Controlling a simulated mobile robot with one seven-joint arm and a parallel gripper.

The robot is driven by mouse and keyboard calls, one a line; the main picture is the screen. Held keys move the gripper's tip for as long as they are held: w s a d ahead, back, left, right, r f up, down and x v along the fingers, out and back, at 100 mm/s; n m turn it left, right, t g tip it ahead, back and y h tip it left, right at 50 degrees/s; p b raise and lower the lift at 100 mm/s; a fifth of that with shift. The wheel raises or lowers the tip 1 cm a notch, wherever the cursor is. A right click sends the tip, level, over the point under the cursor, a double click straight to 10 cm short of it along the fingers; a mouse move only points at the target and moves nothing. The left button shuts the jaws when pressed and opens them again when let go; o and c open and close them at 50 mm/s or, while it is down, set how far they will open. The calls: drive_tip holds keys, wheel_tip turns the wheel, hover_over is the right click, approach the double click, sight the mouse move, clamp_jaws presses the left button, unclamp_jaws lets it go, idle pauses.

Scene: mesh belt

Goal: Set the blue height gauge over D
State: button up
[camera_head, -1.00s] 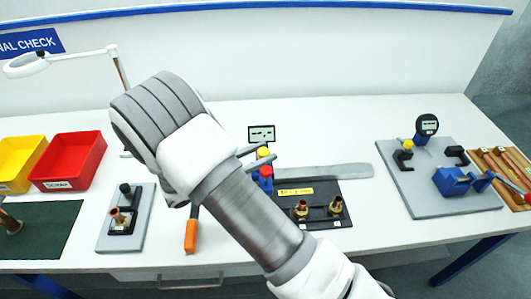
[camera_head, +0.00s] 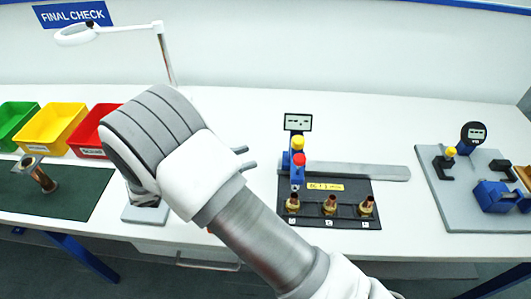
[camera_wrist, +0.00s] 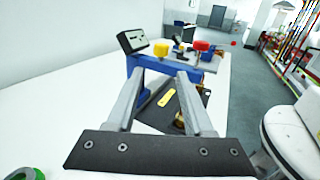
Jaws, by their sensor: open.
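The blue height gauge (camera_head: 297,174), with a small display (camera_head: 298,122), a yellow knob (camera_head: 298,142) and a red knob (camera_head: 300,159), stands upright on a grey rail (camera_head: 370,171). In the head view its lower end is in line with the left brass-and-copper fitting (camera_head: 293,204). The letters along the black plate (camera_head: 345,188) are too small to read surely. My gripper (camera_head: 243,158) is open and empty, left of the gauge and apart from it. In the wrist view the gauge (camera_wrist: 140,66) stands beyond my open fingers (camera_wrist: 160,76).
Two more fittings (camera_head: 330,205) (camera_head: 367,205) stand on the black plate. A grey fixture board (camera_head: 440,200) is at the right. Red (camera_head: 92,140), yellow (camera_head: 50,128) and green (camera_head: 17,122) bins, a green mat (camera_head: 80,195) and a lamp (camera_head: 76,34) are at the left.

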drive_tip(key=shift+v, duration=1.5)
drive_tip(key=shift+d+r, duration=0.1)
drive_tip(key=s+d+r+m+g+y, duration=0.1)
drive_tip(key=d+r+m+g+y, duration=0.3)
drive_tip(key=d, duration=0.5)
drive_tip(key=s+d+r+m+g+y, duration=0.1)
drive_tip(key=d+r+m+g+y, duration=0.1)
drive_tip(key=d+r+m+g, duration=0.45)
drive_tip(key=s+d+r+m+t+y, duration=0.4)
drive_tip(key=s+d+m+t+y, duration=0.4)
drive_tip(key=m, duration=0.5)
drive_tip(key=s+d+y, duration=0.2)
drive_tip(key=s, duration=0.1)
drive_tip(key=shift+s+d+r, duration=0.2)
drive_tip(key=shift+s+r, duration=0.15)
drive_tip(key=shift+s, duration=0.05)
